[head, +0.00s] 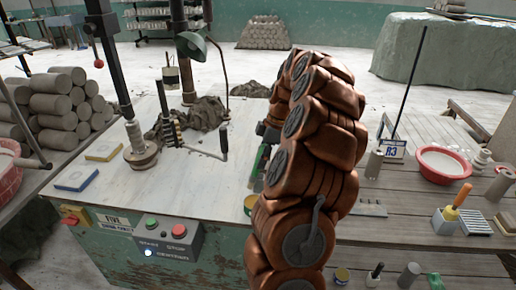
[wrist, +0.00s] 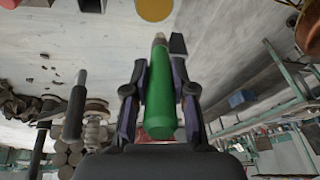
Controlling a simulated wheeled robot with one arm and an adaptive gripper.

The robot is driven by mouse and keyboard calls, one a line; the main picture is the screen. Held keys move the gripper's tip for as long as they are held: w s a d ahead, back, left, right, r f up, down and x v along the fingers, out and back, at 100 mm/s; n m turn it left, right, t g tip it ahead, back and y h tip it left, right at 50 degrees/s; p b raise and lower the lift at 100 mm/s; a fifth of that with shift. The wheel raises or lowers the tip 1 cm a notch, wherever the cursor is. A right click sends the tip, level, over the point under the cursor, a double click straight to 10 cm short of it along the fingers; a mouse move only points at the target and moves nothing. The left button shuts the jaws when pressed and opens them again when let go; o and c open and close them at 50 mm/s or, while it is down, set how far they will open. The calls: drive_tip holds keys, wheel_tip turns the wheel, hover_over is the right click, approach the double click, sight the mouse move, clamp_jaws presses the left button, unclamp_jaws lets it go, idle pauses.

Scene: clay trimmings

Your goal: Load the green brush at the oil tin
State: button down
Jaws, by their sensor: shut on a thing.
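The green brush (wrist: 160,98) is held lengthwise between the two fingers of my gripper (wrist: 160,84) in the wrist view. Its narrow tip points to the top of that view, toward a round yellow-orange surface (wrist: 155,9) cut by the top edge, apparently the oil in the tin. The tip is short of that disc in the picture; I cannot tell the height gap. In the head view a tin with a yellowish top (head: 250,202) stands at the bench's right edge, partly behind my arm. The green brush (head: 260,164) shows only in part there, and my gripper is mostly hidden.
The pale bench (head: 190,205) holds a lever press at the left, two small pads, and dark clay trimmings (head: 203,113). A control box (head: 167,243) is on its front edge. The slatted table at right carries a red-rimmed basin (head: 444,163) and several small items.

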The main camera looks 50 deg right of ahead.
drive_tip(key=shift+s+d+r, duration=0.3)
drive_tip(key=shift+d+r, duration=0.05)
drive_tip(key=shift+d, duration=0.15)
wheel_tip(320, 180, down, 6)
drive_tip(key=p, duration=0.1)
drive_tip(key=shift+p, duration=0.3)
drive_tip(key=shift+f+b, duration=0.6)
drive_tip(key=shift+f, duration=0.05)
idle(1.2)
drive_tip(key=shift+a+f+b, duration=0.1)
drive_tip(key=shift+f+b, duration=0.05)
drive_tip(key=shift+b, duration=0.5)
idle(2.8)
drive_tip(key=shift+r+b, duration=0.35)
drive_tip(key=shift+r, duration=3.25)
